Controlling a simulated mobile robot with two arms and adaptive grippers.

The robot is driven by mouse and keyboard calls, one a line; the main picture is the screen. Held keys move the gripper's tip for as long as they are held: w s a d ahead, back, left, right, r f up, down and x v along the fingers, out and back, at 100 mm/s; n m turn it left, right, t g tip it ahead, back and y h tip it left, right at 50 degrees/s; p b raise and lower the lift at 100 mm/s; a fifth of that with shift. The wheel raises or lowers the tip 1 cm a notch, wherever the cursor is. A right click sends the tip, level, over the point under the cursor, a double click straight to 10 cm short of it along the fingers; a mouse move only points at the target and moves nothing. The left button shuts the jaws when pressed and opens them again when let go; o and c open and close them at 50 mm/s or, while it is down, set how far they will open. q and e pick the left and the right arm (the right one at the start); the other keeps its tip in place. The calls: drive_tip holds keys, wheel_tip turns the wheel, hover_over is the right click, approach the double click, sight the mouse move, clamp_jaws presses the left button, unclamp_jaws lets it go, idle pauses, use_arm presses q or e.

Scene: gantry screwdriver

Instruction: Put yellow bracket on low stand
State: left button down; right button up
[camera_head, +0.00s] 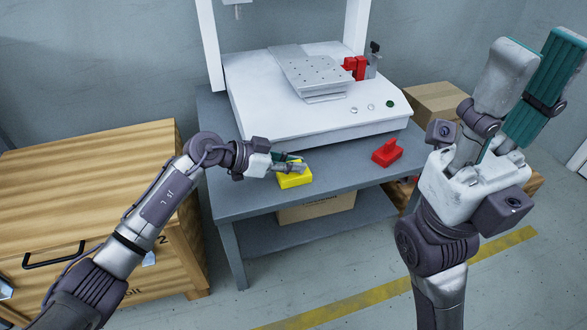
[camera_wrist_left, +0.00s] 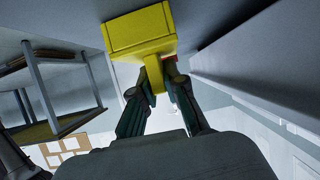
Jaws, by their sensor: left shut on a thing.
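The yellow bracket (camera_head: 294,181) is at the front left of the grey table (camera_head: 240,203). My left gripper (camera_head: 296,165) is shut on its upright part. In the left wrist view the bracket's wide yellow base (camera_wrist_left: 138,27) points away from the fingers (camera_wrist_left: 158,88), which close on its narrow stem. I cannot tell whether the base touches the table. A low stand with a perforated grey top (camera_head: 309,69) is on the white machine base (camera_head: 265,105); its top looks empty. My right gripper (camera_head: 525,85) is raised at the right, fingers apart and empty.
A red bracket (camera_head: 387,152) lies on the table to the right. Red parts (camera_head: 355,67) sit in a fixture beside the stand. White gantry posts (camera_head: 209,45) rise at the machine's sides. A wooden crate (camera_head: 85,190) stands at left; cardboard boxes (camera_head: 436,101) are at right.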

use_arm(q)
drive_tip(key=c, duration=1.2)
unclamp_jaws()
